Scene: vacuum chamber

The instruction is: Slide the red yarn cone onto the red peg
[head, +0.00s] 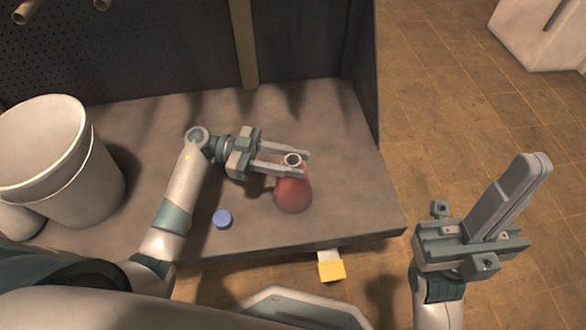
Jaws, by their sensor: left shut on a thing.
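The red yarn cone (293,192) stands upright, or nearly so, over the right part of the grey tabletop. A pale ring shows at its narrow top. My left gripper (302,163) reaches in from the left and is shut on the cone's narrow top, one finger on each side. I cannot tell whether the cone's base touches the table. My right gripper (510,195) is off the table to the right, over the floor; its fingers lie together with nothing between them. No red peg can be made out in this view.
Tan rods (27,11) stick out at the top left by a dark perforated panel (140,40). A large pale bucket (75,165) stands on the left. A blue disc (222,219) lies on the table (130,215). A yellow block (331,271) shows at the front edge.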

